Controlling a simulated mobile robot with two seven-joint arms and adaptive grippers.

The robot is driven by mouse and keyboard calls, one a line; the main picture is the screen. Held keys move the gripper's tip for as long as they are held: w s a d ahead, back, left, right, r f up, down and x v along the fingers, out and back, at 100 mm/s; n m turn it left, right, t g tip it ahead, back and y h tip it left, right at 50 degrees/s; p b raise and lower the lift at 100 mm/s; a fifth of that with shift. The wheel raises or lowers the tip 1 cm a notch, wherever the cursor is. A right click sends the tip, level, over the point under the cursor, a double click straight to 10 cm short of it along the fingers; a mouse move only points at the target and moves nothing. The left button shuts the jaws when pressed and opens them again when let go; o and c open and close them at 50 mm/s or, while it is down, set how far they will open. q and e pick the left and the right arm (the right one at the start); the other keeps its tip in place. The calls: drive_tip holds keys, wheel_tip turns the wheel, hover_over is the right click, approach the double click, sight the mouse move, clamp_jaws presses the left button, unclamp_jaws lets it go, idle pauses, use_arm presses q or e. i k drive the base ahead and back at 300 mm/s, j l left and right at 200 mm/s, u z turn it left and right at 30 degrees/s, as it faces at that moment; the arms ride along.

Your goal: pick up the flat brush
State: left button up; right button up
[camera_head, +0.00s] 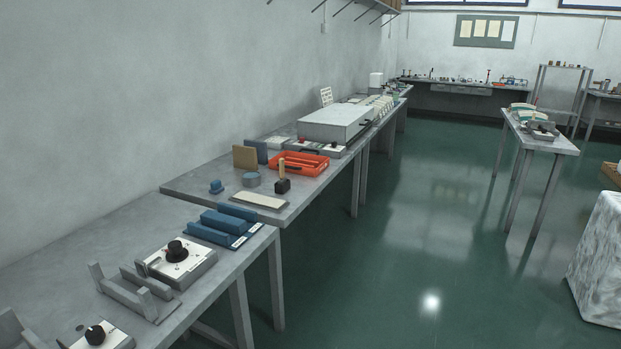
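A small upright thing with a tan handle and a dark block-like lower end (282,178) stands on the second grey bench (190,184). It may be the flat brush, but it is too small to tell. It is in front of the orange tray (316,168), near the bench's floor-side edge. A pale flat slab (258,201) lies just in front of it. Neither of my grippers shows in the head view.
The nearest bench (60,240) holds a blue stepped block (222,224) and grey control boxes with black knobs (178,262). A grey box (335,122) stands beyond the tray. Open green floor (400,260) lies right of the benches. A narrow table (565,146) stands farther right.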

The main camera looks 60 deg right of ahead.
sight(282, 180)
drive_tip(key=z, duration=1.65)
drive_tip(key=u, duration=0.25)
